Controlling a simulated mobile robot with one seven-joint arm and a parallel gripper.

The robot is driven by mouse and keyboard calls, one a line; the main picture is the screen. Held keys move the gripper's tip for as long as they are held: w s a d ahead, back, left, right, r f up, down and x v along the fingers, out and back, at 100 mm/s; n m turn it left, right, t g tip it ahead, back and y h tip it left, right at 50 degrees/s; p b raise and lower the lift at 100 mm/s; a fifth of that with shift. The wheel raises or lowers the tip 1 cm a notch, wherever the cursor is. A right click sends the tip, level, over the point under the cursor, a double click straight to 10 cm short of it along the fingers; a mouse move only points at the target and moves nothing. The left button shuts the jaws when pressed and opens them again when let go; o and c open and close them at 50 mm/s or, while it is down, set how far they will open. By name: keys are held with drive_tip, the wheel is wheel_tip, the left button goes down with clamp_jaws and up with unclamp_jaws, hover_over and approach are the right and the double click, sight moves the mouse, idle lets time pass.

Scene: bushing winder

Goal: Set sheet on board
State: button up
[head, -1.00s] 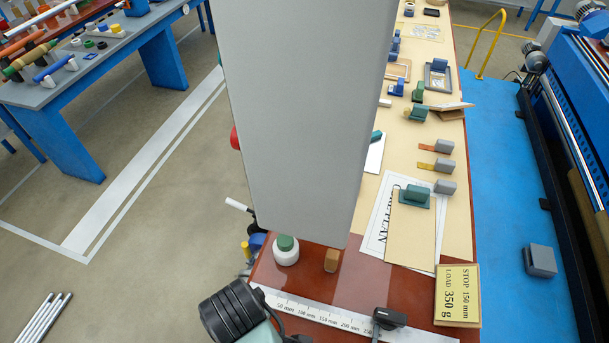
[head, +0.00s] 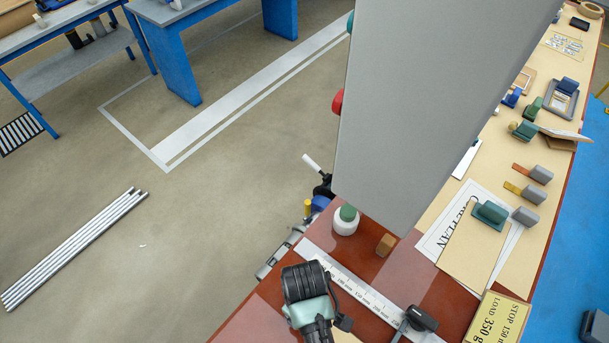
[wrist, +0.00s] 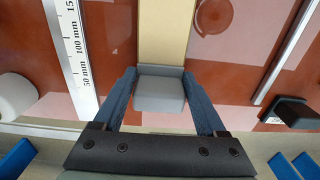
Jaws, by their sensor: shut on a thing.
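In the wrist view my gripper (wrist: 159,84) has its two blue fingers on either side of a grey block (wrist: 160,92) and is shut on it. A flat beige sheet (wrist: 167,32) runs from the block away from the gripper, over a glossy red-brown board (wrist: 115,50). I cannot tell whether the sheet touches the board. In the head view the red-brown board (head: 300,262) shows at the near end of the bench; my arm end hides most of the held sheet.
A white ruler (head: 340,277) lies along the board, with a black stop (head: 420,319) on it. Another beige sheet (head: 470,245) with a green handle lies farther right.

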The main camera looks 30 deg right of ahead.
drive_tip(key=shift+f, duration=0.5)
drive_tip(key=o, duration=1.3)
drive_tip(key=shift+f, duration=0.1)
wheel_tip(320, 180, up, 12)
drive_tip(key=b, duration=0.1)
